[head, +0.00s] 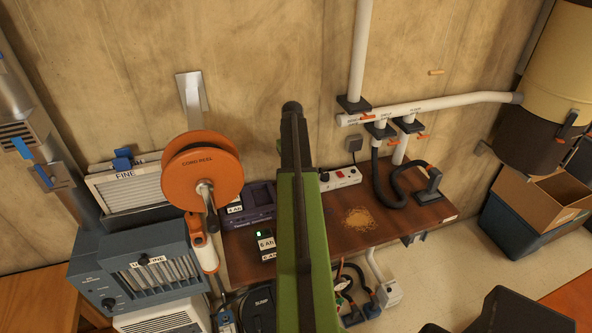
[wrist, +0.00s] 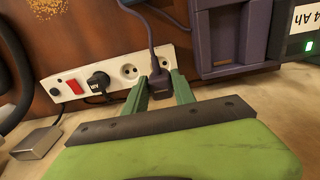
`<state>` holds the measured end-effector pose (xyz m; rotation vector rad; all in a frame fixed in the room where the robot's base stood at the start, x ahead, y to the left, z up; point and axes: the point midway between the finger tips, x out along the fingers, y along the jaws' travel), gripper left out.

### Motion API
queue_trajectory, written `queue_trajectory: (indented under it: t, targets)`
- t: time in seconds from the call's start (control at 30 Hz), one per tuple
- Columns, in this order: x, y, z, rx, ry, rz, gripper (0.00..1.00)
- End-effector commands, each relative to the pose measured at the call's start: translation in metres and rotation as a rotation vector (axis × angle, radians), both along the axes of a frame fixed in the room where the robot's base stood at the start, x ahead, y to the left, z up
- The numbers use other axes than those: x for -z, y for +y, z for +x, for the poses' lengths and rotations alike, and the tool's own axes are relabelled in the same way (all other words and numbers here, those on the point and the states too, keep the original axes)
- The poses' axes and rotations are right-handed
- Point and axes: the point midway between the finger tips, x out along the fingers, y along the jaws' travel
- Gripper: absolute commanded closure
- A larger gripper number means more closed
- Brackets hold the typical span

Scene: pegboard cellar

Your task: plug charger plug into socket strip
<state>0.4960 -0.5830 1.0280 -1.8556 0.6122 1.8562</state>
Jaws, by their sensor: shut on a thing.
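The white socket strip (wrist: 72,87) crosses the wrist view, with a red switch, a labelled black plug (wrist: 98,84) in one outlet and round outlets to the right. It also shows in the head view (head: 345,176), partly behind my green arm. My gripper (wrist: 160,79) is shut on the dark charger plug (wrist: 160,86), one green finger on each side, at the strip's right end. Its cord runs up from it. The plug covers part of the end outlet; I cannot tell whether its pins are in. In the head view my arm hides the gripper and plug.
A purple charger dock (wrist: 232,35) stands right of the plug in the wrist view. In the head view, an orange cord reel (head: 190,170) is left of my arm, and a black hose (head: 380,178) and sawdust (head: 358,217) lie right.

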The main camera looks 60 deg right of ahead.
Motion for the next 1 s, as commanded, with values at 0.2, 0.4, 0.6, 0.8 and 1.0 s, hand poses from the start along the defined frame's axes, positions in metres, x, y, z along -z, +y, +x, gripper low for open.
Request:
queue_trajectory:
  t: [0.2,0.4,0.6,0.8,1.0]
  targets:
    - [0.0,0.0,0.0,0.0,0.0,0.0,1.0]
    - [0.007,0.0,0.0,-0.001,0.0,0.0,1.0]
    - [0.019,0.0,0.0,-0.001,0.0,0.0,1.0]
    - [0.03,0.001,0.0,-0.001,0.0,0.0,1.0]
    - [0.03,0.001,0.0,-0.001,0.0,0.0,1.0]
